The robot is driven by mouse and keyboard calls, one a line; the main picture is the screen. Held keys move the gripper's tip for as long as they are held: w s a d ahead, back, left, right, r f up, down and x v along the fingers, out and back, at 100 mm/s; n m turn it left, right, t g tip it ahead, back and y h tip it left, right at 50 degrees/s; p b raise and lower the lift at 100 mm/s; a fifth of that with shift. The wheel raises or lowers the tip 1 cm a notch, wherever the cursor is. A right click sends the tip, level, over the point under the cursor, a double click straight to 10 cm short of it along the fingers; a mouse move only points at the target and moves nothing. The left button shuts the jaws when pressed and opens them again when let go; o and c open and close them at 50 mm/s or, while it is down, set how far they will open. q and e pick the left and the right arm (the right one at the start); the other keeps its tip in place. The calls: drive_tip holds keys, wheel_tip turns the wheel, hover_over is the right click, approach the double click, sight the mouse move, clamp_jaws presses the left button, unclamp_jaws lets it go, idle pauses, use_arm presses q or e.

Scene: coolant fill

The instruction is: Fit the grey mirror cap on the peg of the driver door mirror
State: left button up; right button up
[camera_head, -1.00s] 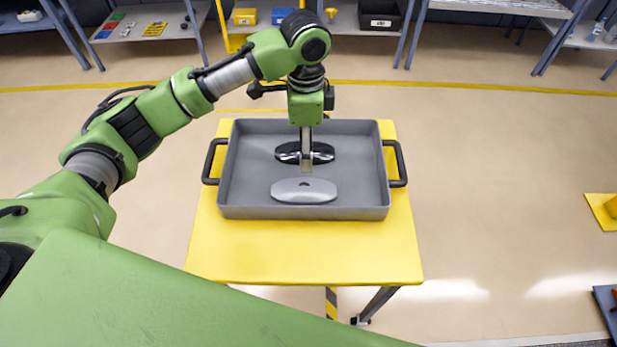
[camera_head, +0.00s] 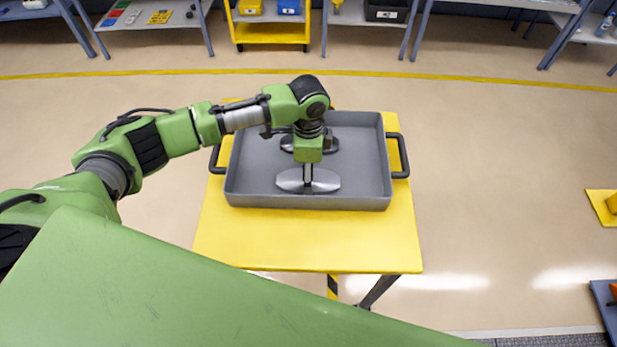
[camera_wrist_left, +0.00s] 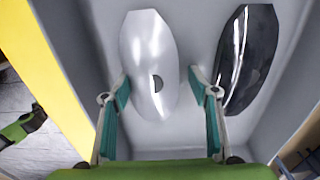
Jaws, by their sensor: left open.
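The grey mirror cap (camera_head: 326,181) lies in the front part of a grey tray. It also shows in the left wrist view (camera_wrist_left: 147,45), pale and oval with a small dark hole. My left gripper (camera_head: 308,187) points down over the cap and partly hides it in the head view. In the left wrist view its two fingers (camera_wrist_left: 158,88) are open, one on each side of the cap, without closing on it. The exact height of the fingertips is hard to tell. The door mirror with its peg is not in view. My right gripper is not in view.
The grey tray (camera_head: 376,160) with black handles stands on a yellow table (camera_head: 310,250). A glossy black cap (camera_wrist_left: 245,60) lies behind the grey cap, close to my left gripper. Shelves and a yellow cart (camera_head: 272,30) stand at the back. The floor to the right is mostly clear.

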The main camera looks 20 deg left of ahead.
use_arm(q)
drive_tip(key=c, duration=1.2)
drive_tip(key=shift+c, duration=0.2)
drive_tip(key=shift+r, duration=0.1)
